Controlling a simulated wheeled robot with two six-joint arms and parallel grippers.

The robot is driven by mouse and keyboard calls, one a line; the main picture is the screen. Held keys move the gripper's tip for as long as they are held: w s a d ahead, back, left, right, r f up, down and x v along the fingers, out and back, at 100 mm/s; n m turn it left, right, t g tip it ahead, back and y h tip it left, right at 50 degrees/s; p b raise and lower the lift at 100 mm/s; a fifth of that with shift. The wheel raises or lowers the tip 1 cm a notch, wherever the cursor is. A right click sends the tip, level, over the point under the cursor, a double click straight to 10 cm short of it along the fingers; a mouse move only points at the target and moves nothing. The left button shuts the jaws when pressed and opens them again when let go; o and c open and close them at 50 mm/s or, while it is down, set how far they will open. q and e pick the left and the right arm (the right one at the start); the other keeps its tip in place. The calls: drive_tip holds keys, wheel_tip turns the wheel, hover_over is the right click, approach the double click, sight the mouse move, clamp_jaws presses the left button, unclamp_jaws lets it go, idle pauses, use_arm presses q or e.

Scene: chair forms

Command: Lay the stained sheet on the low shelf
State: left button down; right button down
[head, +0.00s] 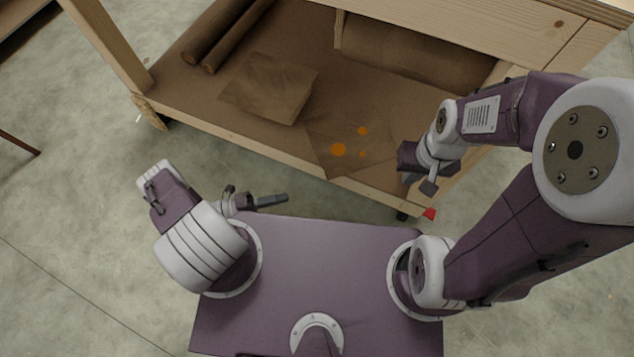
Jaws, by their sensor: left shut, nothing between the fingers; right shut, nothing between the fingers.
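The stained sheet (346,141) is brown with a few orange spots. It lies flat on the low shelf (190,100), close to its front edge, and its colour nearly matches the shelf, so its outline is faint. My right gripper (420,184) is shut and empty at the shelf's front edge, just right of the sheet. My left gripper (284,198) is shut and empty, in front of the shelf and apart from it, left of the sheet.
A folded brown piece (268,88) lies on the shelf left of the sheet. Brown rolls (225,35) lie at the back left, and a larger roll (420,55) at the back right. A wooden leg (105,45) stands at the left corner. A small red piece (430,213) shows near the floor.

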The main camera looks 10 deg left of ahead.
use_arm(q)
drive_tip(key=w+a+b+x, duration=0.1)
drive_tip(key=w+b+x, duration=0.1)
drive_tip(key=x, duration=1.1)
drive_tip(key=shift+w+b, duration=0.3)
drive_tip(key=shift+w, duration=0.1)
drive_tip(key=shift+w+d+f+b, duration=0.1)
drive_tip(key=shift+w+d+b, duration=0.2)
drive_tip(key=shift+w+b, duration=0.25)
drive_tip(key=shift+w+d+b, duration=0.35)
drive_tip(key=shift+w, duration=0.3)
